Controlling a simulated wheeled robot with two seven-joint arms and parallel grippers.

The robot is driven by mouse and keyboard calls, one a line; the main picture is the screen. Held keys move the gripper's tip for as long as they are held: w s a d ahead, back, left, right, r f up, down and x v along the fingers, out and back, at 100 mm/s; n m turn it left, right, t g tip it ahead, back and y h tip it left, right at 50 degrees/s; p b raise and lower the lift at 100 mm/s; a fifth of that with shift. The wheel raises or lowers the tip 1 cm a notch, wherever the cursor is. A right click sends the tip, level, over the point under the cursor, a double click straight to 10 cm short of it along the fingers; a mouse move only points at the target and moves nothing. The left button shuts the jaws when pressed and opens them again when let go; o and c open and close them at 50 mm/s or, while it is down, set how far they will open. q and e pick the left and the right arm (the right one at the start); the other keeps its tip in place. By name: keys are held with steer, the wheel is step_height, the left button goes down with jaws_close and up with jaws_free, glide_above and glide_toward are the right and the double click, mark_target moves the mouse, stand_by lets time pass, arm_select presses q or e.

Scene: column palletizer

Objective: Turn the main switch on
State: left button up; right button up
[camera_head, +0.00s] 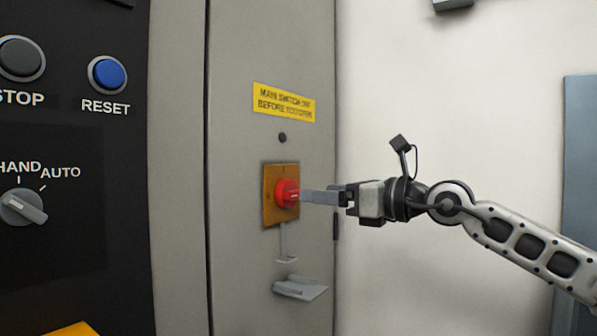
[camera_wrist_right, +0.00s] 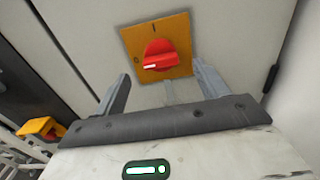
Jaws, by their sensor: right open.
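The main switch is a red rotary knob (camera_head: 287,193) on an orange-yellow plate (camera_head: 270,215) on the grey cabinet. In the right wrist view the red knob (camera_wrist_right: 165,50) has its white pointer mark turned left, toward a "0" on the plate; an "I" mark is at the plate's top. My right gripper (camera_head: 306,196) reaches in from the right, its fingertips close to the knob. In the wrist view my right gripper (camera_wrist_right: 161,70) is open, one finger on each side just below the knob. Contact cannot be told. My left gripper is not in view.
A yellow warning label (camera_head: 284,102) is above the switch. A grey bracket (camera_head: 300,288) sticks out below it. The dark panel at left carries a blue RESET button (camera_head: 107,74), a STOP button (camera_head: 20,58) and a HAND/AUTO selector (camera_head: 23,207).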

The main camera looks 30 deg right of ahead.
mark_target(292, 194)
steer(key=p+x, duration=0.1)
steer(key=x, duration=0.5)
steer(key=shift+w+p, duration=0.2)
steer(key=shift+p, duration=0.2)
steer(key=shift+c, duration=0.3)
steer(key=c, duration=0.9)
